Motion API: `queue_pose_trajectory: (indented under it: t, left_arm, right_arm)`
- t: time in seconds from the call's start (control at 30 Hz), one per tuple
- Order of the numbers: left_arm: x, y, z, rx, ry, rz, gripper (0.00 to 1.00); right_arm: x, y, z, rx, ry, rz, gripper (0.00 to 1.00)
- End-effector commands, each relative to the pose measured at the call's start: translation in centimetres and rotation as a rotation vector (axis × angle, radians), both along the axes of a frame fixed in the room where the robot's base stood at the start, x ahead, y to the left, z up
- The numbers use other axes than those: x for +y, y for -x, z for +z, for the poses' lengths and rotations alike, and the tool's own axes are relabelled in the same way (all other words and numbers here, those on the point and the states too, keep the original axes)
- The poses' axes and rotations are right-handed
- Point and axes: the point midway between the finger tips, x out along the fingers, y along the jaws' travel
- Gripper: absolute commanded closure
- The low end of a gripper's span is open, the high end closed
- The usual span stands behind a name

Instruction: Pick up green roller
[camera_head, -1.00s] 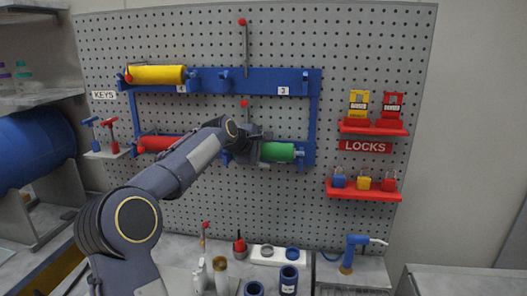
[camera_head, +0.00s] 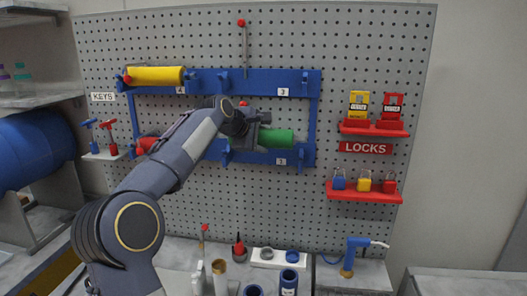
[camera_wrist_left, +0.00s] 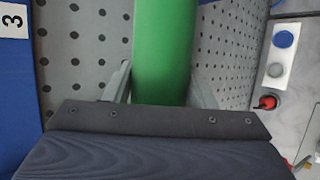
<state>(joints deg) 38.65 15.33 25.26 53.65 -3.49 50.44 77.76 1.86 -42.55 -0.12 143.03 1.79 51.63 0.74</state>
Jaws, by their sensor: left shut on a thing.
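The green roller (camera_head: 276,138) is in front of the pegboard, a little above the lower blue rail (camera_head: 262,157) and its label 1. My left gripper (camera_head: 252,132) is shut on the roller near its left end; my arm hides that end. In the left wrist view the green roller (camera_wrist_left: 163,45) stands between the two fingers of my left gripper (camera_wrist_left: 160,85). The head view shows the roller clear of the lower hooks, roughly level. My right gripper is not in view.
A yellow roller (camera_head: 156,76) hangs on the upper blue rail. A red roller (camera_head: 147,144) on the lower rail is partly behind my arm. Red lock shelves (camera_head: 365,194) are at the right. Cups and tools stand on the bench (camera_head: 178,262) below.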

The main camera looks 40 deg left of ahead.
Motion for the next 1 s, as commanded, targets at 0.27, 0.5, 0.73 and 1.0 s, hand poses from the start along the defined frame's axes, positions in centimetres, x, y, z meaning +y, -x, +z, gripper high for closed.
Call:
queue_pose_trajectory:
  t: [0.27,0.5,0.73,1.0]
  left_arm:
    - [-2.2,4.9,4.6,-0.008,-0.004,0.002,0.69]
    - [-3.9,8.7,6.6,-0.007,-0.002,0.0,0.69]
    - [-4.7,10.6,7.6,-0.005,0.0,0.0,0.69]
    - [-4.9,11.0,9.0,-0.004,0.0,-0.001,0.69]
  right_arm:
    - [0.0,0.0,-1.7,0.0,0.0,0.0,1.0]
    - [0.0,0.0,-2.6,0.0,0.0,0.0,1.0]
    - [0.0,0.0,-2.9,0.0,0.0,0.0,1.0]
    - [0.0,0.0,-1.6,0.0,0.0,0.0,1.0]
